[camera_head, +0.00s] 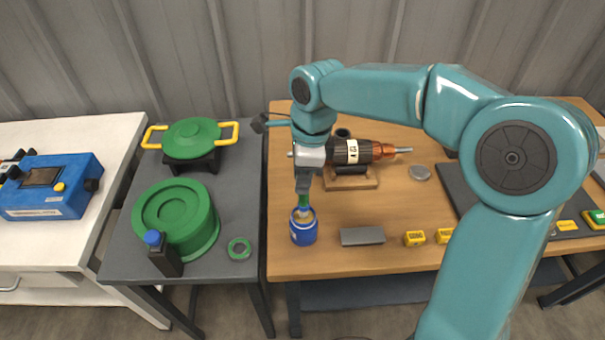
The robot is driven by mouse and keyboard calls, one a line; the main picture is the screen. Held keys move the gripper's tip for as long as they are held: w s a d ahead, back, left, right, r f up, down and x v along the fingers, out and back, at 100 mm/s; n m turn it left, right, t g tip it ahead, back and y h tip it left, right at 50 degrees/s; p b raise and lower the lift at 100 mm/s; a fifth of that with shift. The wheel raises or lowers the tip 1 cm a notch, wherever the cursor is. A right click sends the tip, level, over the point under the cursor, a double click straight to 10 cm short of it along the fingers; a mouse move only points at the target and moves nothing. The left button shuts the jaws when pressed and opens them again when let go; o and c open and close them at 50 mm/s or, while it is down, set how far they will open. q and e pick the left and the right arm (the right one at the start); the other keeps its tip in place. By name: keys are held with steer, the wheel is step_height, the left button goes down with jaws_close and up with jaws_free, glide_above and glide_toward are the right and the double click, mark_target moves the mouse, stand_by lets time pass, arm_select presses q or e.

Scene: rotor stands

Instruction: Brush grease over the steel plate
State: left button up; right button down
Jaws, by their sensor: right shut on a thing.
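The steel plate (362,236), a flat grey rectangle, lies on the wooden table near its front edge. A blue grease can (303,232) stands open just left of it. My right gripper (303,190) points down above the can and is shut on a brush (304,202) with a green handle. The brush's lower end is at the can's mouth; I cannot tell how deep its bristles reach. My left gripper is not in view.
A rotor (362,151) on a wooden stand lies behind the plate. Yellow blocks (414,238) sit right of the plate. A dark mat (460,185) is partly behind my right arm. The grey table (235,210) at left holds green housings (178,212) and a dark bottle (163,255).

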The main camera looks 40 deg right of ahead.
steer(key=shift+s+f, duration=0.1)
steer(key=shift+f, duration=0.4)
stand_by(1.1)
steer(key=shift+r+p, duration=0.35)
steer(key=shift+r, duration=0.3)
step_height(320, 180, up, 6)
steer(key=p, duration=0.5)
steer(key=shift+f, duration=0.1)
